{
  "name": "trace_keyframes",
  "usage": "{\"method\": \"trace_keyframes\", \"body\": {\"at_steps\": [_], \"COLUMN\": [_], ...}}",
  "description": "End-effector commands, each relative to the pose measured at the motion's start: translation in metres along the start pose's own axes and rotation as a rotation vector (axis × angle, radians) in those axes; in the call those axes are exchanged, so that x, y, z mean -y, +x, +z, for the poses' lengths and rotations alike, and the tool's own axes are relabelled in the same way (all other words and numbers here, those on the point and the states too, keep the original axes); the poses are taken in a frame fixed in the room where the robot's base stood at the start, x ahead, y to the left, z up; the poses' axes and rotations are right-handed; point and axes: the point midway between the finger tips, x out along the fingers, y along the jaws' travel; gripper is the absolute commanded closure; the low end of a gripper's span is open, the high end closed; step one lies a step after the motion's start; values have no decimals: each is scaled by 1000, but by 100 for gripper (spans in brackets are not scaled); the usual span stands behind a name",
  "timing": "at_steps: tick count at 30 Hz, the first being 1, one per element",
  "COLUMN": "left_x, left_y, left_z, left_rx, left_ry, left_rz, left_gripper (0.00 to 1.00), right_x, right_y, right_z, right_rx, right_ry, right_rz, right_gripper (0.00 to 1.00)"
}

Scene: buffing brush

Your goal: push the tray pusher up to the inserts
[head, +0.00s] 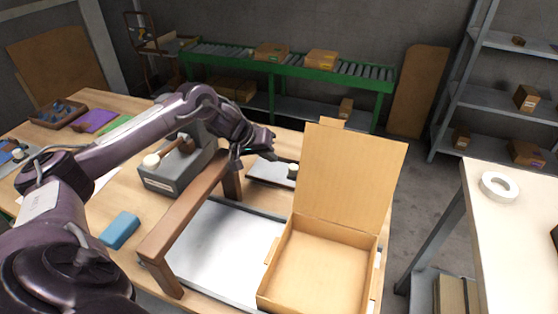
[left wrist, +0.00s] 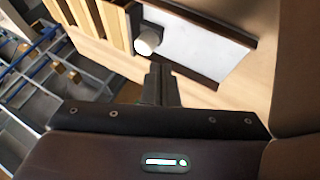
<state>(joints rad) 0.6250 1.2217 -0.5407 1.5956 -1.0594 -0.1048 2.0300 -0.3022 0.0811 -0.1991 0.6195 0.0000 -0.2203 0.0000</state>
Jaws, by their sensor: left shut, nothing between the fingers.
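A shallow tray (head: 268,172) with a pale floor and dark rim lies on the bench behind the open box; it also shows in the left wrist view (left wrist: 190,40). A white round knob (left wrist: 148,40), seemingly the tray pusher's, stands in it; it also shows in the head view (head: 292,171). Tan slats (left wrist: 88,18), seemingly the inserts, lie just left of the knob in the left wrist view; the box lid hides most of that area in the head view. My left gripper (head: 287,160) is shut and empty, its tips close to the knob; contact is unclear. My right gripper is out of view.
An open cardboard box (head: 318,265) with a raised lid (head: 350,175) stands right of the tray. A wooden frame (head: 190,215) and a grey block with a knobbed handle (head: 172,178) stand under and beside my left arm. A blue block (head: 121,230) lies front left.

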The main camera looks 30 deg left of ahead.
Motion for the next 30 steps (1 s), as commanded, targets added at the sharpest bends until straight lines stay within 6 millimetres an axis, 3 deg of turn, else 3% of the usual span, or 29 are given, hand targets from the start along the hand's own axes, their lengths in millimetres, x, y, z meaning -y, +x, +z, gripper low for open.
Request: {"method": "trace_keyframes", "body": {"at_steps": [3, 9, 23, 30], "left_x": [-1, -1, -1, -33], "left_y": [23, 46, 53, 62], "left_z": [0, -1, -1, 5], "left_rx": [0, -1, -2, 2], "left_ry": [-3, -2, 0, 0], "left_rz": [3, 2, 1, 5], "left_gripper": [100, 100, 100, 100], "right_x": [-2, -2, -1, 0], "right_y": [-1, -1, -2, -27], "right_z": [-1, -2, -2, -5], "right_rx": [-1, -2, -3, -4], "right_ry": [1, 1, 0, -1], "right_rz": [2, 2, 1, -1], "right_gripper": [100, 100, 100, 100]}}
